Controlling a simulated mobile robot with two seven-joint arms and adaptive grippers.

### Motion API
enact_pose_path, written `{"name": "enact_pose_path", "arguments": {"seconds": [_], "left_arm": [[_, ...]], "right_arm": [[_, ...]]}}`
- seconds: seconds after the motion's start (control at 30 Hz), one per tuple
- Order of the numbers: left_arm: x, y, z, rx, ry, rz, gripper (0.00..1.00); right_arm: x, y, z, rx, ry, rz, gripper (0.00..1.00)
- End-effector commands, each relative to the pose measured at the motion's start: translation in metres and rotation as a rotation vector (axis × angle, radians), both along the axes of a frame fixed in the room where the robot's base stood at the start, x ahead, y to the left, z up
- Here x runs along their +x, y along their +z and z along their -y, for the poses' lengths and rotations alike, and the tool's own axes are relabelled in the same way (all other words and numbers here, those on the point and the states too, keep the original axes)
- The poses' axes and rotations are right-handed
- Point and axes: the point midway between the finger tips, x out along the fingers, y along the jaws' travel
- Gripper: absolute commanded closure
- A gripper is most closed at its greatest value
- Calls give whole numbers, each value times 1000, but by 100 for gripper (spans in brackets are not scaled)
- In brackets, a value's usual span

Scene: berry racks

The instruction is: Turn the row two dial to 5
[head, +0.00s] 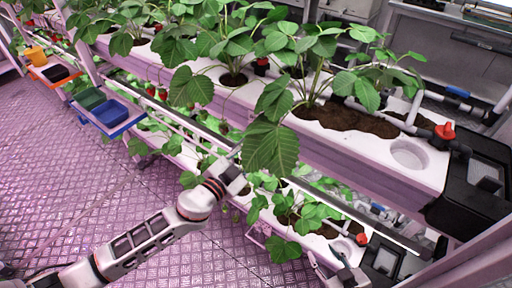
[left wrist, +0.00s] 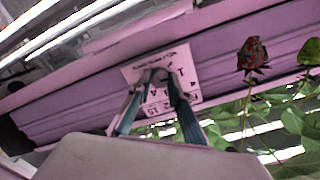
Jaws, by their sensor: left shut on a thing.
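In the left wrist view a pale dial plate (left wrist: 185,62) with printed numbers is fixed to the long pink rack rail. My left gripper (left wrist: 160,75) has both fingertips on the middle of this plate and is shut on the small dial knob. The fingers hide the knob, so its pointer and setting cannot be read. In the head view my left arm reaches in from the left, and its gripper is hidden behind a big leaf. My right gripper (head: 328,256) is at the bottom right of the head view, apparently open and empty.
Strawberry plants grow in the upper white trough (head: 410,155) and in a lower row. Leaves (head: 272,148) hang beside my left wrist. A red berry (left wrist: 252,55) is right of the dial. Red valves (head: 444,132) sit at the right end. A blue bin (head: 110,113) hangs at left.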

Motion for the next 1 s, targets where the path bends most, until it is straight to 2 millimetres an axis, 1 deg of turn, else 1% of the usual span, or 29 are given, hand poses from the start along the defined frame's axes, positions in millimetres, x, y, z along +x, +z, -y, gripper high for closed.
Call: {"name": "enact_pose_path", "arguments": {"seconds": [1.0], "left_arm": [[0, 2, 1, 782, 1, 571, 100]], "right_arm": [[1, 10, 0, 1, 0, 2, 60]]}}
